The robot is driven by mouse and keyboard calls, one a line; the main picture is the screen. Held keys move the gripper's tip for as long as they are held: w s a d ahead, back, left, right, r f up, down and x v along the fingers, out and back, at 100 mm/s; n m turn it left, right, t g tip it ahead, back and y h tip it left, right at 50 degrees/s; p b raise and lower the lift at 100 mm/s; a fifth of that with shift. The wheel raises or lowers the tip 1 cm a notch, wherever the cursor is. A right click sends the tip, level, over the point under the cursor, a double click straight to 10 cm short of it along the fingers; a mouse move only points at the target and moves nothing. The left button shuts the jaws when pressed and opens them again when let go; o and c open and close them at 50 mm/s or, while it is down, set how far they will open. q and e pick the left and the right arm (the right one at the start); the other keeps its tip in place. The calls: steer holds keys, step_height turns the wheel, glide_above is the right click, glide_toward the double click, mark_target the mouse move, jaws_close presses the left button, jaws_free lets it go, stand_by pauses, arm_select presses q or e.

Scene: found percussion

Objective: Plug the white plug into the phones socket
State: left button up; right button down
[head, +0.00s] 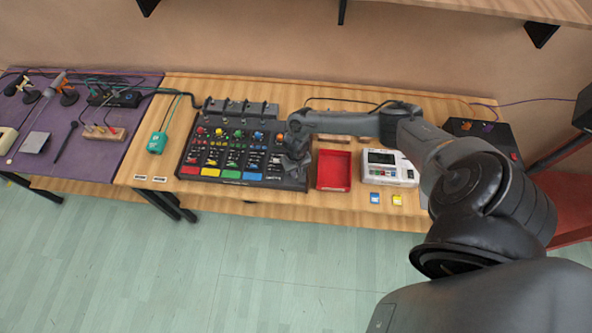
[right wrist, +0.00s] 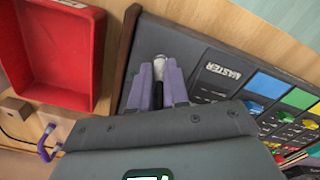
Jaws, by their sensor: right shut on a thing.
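My right gripper (head: 295,165) is over the right end of the black mixer (head: 187,158). In the right wrist view its purple-grey fingers (right wrist: 160,88) are shut on a small plug with a white part (right wrist: 159,66) and a dark part. The plug is held over the mixer's dark panel (right wrist: 185,48), beside the MASTER label. I cannot tell whether its end touches the panel or sits in a hole. The phones socket cannot be made out; the fingers and plug cover that area. My left gripper is not in view.
A red tray (head: 334,170) stands just right of the mixer and also shows in the right wrist view (right wrist: 99,50). A white device (head: 388,166) is further right. A purple hooked cable end (right wrist: 45,143) is by the wooden block. A teal device (head: 157,143) is left of the mixer.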

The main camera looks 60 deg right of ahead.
steer(key=shift+f, duration=0.15)
steer(key=c, duration=1)
jaws_free()
steer(key=shift+c, duration=0.2)
step_height(320, 180, up, 10)
steer(key=shift+f+p, duration=0.25)
steer(key=shift+p, duration=0.5)
steer(key=shift+r, duration=0.65)
